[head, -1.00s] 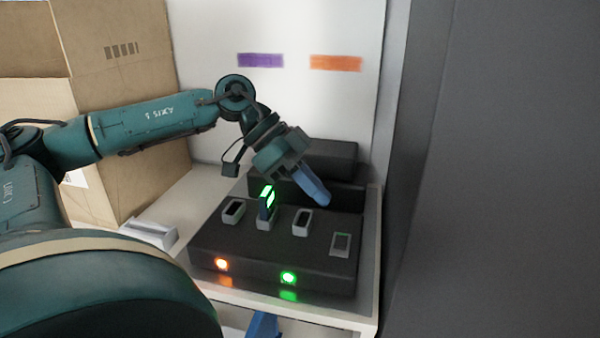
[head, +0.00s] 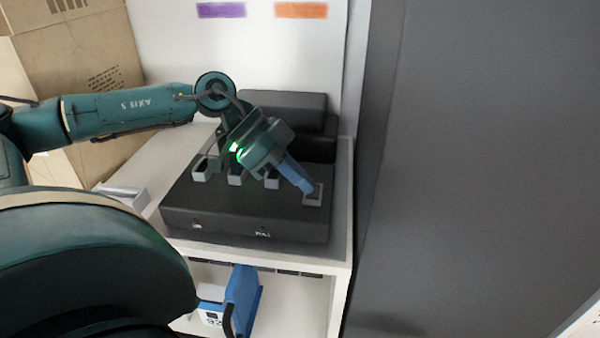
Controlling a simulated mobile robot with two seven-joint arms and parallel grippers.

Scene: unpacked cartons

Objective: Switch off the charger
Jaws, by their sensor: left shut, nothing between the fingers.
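The charger (head: 245,220) is a black box on a white shelf, with several grey-rimmed slots and a grey-framed switch (head: 313,197) at its right end. A device (head: 235,179) with green lights stands in the second slot from the left, partly hidden by my arm. The two indicators on the charger's front (head: 263,232) are dark. My left gripper (head: 306,188) is shut and empty, its blue fingers pointing down and right with the tips at the switch. I cannot tell whether they touch it. My right gripper is out of view.
A small white box (head: 122,195) lies left of the charger. Cardboard cartons (head: 100,100) stand behind my left arm. A dark grey panel (head: 460,170) closes off the right side. A blue object (head: 243,295) is on the lower shelf.

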